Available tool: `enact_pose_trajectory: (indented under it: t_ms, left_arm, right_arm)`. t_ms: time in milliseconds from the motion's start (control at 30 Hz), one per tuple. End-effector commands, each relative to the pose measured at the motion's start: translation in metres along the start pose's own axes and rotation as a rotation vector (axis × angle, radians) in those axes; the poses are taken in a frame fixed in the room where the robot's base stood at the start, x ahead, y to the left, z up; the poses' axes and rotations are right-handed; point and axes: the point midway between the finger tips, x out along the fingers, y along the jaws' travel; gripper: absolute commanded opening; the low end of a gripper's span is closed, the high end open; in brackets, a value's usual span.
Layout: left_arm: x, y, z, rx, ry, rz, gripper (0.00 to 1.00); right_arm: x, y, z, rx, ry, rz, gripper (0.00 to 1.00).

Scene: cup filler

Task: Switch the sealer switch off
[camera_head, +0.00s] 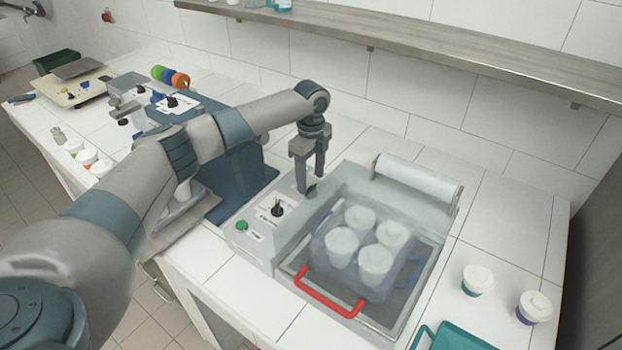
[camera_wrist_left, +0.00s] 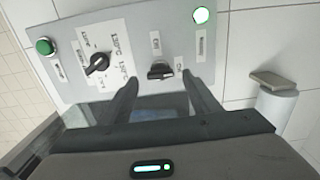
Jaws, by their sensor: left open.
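The sealer (camera_head: 292,247) stands on the counter with its control panel on its left side. Its black sealer switch (camera_wrist_left: 160,70) shows in the left wrist view, between small printed labels that I cannot read surely. A round green light (camera_wrist_left: 203,15) near it is lit. My left gripper (camera_head: 309,184) points down over the far end of the panel. It is open, and its two fingertips (camera_wrist_left: 160,77) straddle the switch in the wrist view; whether they touch it I cannot tell. My right gripper is not in view.
A temperature dial (camera_wrist_left: 97,64) and a green button (camera_wrist_left: 45,46) sit beside the switch. A red handle (camera_head: 330,293) is in front. Two lidded cups stand right.

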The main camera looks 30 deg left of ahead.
Motion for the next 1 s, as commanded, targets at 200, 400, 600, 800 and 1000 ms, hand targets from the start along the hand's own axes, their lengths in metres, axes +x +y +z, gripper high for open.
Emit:
enact_pose_trajectory:
  t_ms: [200, 400, 600, 800, 1000]
  left_arm:
    - [0.022, 0.0, -0.001, -0.001, 0.0, 0.001, 0.56]
    - [0.029, 0.0, 0.0, 0.0, 0.0, 0.001, 0.56]
    - [0.029, 0.0, 0.0, 0.0, 0.0, 0.001, 0.56]
    - [0.028, 0.0, 0.0, 0.0, 0.0, 0.001, 0.15]
    - [0.028, 0.0, 0.0, -0.004, 0.0, 0.001, 0.15]
  right_arm:
    - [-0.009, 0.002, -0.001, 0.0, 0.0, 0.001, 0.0]
    - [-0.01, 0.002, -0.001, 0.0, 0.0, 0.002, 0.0]
    - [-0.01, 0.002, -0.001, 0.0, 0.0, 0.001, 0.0]
    - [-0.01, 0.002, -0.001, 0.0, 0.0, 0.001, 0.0]
    - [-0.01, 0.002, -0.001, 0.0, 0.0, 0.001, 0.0]
